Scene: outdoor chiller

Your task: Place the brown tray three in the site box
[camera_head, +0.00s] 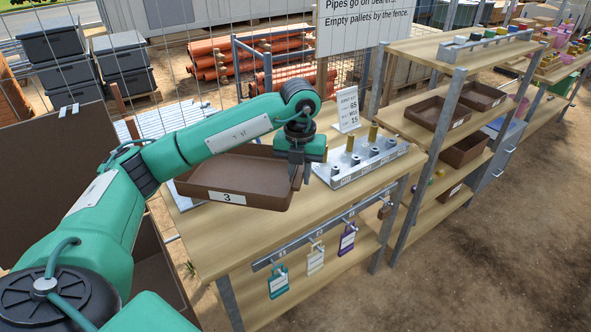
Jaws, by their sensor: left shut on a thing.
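The brown tray three (238,178) is a shallow open tray with a white label "3" on its front wall. It is at the left part of the wooden workbench, and I cannot tell whether it touches the top. My left gripper (301,176) is shut on the tray's right rim, pointing down. A large brown box, which looks like the site box, is at the left with a raised panel or lid (50,160); my left arm hides much of it. My right gripper is not in view.
A grey rack with pegs (362,160) and a small sign (347,108) stand on the bench (215,240) right of the tray. Colored tags hang from a front rail (300,250). Shelving at right holds more brown trays (438,113). A wire fence runs behind.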

